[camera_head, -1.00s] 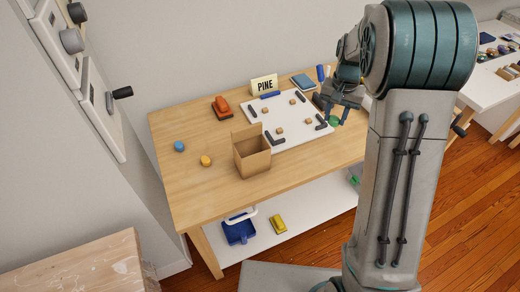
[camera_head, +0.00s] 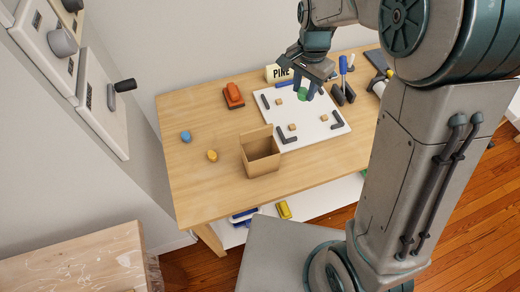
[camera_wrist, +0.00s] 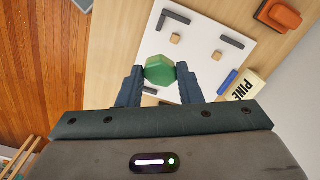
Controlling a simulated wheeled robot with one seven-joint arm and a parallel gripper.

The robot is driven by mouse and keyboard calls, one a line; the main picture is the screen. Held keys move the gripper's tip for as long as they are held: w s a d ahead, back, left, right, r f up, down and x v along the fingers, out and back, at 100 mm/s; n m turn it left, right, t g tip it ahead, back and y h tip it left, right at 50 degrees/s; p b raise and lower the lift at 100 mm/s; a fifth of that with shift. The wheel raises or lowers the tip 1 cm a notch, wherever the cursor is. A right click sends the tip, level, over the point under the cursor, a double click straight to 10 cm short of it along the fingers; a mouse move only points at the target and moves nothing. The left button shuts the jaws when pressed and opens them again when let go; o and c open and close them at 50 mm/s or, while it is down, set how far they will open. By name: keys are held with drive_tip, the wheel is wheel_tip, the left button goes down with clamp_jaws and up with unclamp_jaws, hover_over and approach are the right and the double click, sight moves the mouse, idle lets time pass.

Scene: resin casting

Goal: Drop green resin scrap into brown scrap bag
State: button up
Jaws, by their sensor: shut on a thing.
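The green resin scrap (camera_head: 304,94) is a small faceted piece held between the fingers of my gripper (camera_head: 307,88), above the white board. In the wrist view the green scrap (camera_wrist: 160,70) sits between the two dark fingertips of my gripper (camera_wrist: 160,73), which are shut on it. The brown scrap bag (camera_head: 261,163) stands upright on the wooden table with its top open, to the left of and nearer than the scrap. The bag does not show in the wrist view.
The white board (camera_head: 312,125) carries dark corner brackets and small wooden blocks. A blue piece (camera_head: 186,136) and a yellow piece (camera_head: 212,156) lie left of the bag. The table (camera_head: 205,190) is clear around them.

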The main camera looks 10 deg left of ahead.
drive_tip(key=s+a+r+m+p, duration=0.1)
drive_tip(key=s+a+r, duration=0.1)
drive_tip(key=s+a, duration=0.25)
drive_tip(key=s+a+r+m+p, duration=0.1)
drive_tip(key=s+a+r+p, duration=0.15)
drive_tip(key=s, duration=0.35)
wheel_tip(320, 180, down, 6)
drive_tip(key=b, duration=0.5)
drive_tip(key=shift+a, duration=0.25)
drive_tip(key=shift+w, duration=0.1)
drive_tip(key=o, duration=1)
wheel_tip(320, 180, up, 14)
drive_tip(key=shift+f+b, duration=0.1)
drive_tip(key=shift+b, duration=0.25)
drive_tip(key=shift+d, duration=0.1)
